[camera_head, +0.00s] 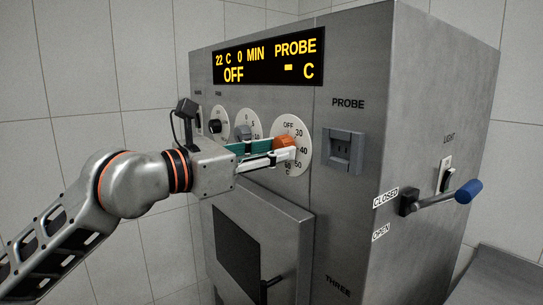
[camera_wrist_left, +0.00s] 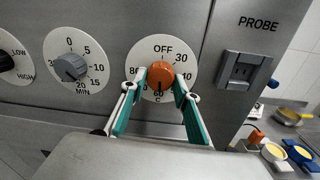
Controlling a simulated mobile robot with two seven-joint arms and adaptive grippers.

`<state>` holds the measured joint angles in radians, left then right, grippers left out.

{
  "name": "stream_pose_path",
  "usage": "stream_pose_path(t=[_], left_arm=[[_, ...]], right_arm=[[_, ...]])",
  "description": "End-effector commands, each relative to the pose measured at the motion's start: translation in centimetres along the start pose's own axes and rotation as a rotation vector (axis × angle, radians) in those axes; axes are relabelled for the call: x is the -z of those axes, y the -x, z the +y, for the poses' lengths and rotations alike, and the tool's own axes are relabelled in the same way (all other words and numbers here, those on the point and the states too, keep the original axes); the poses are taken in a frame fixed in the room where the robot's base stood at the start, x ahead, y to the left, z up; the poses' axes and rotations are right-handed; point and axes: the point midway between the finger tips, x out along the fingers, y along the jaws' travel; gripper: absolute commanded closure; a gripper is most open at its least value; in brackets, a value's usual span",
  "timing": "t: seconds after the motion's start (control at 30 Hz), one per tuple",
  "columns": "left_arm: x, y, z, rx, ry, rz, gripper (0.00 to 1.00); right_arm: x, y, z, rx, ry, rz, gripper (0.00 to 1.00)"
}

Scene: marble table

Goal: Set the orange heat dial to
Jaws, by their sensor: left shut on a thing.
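The orange heat dial (camera_head: 285,142) sits on a round white scale (camera_head: 300,130) on the steel oven front. In the left wrist view the orange heat dial (camera_wrist_left: 161,74) lies between my two teal and white fingers, with OFF at the top of its scale and 30, 60 and 80 readable around it. My left gripper (camera_head: 285,153) is shut on the dial from the front. The display (camera_head: 268,58) reads 22 C, 0 MIN, PROBE and OFF. My right gripper is not in view.
A grey minute dial (camera_wrist_left: 70,68) and a black LOW/HIGH dial (camera_wrist_left: 5,61) sit left of the heat dial. A probe socket (camera_head: 343,150) is to its right. A lever with a blue knob (camera_head: 467,191) sticks out from the oven's right side. The oven door (camera_head: 258,245) is below.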

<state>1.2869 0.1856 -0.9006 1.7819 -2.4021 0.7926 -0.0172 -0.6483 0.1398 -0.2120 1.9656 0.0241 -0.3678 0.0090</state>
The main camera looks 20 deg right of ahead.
Motion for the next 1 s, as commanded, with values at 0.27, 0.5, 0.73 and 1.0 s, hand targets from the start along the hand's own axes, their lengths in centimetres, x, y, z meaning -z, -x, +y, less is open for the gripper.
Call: stream_pose_path(t=[0.27,0.5,0.73,1.0], left_arm=[[0.4,-0.1,0.1,-0.002,-0.261,-0.011,0.91],[0.4,0.0,0.2,-0.005,-0.484,-0.023,0.91],[0.3,0.0,0.2,-0.006,-0.663,-0.033,0.91],[0.3,-0.1,0.2,-0.007,-0.801,-0.041,0.91]], right_arm=[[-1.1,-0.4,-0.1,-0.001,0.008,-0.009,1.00],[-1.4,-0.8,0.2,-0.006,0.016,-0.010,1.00],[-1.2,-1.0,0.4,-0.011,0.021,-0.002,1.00],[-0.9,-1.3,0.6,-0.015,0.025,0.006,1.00]])
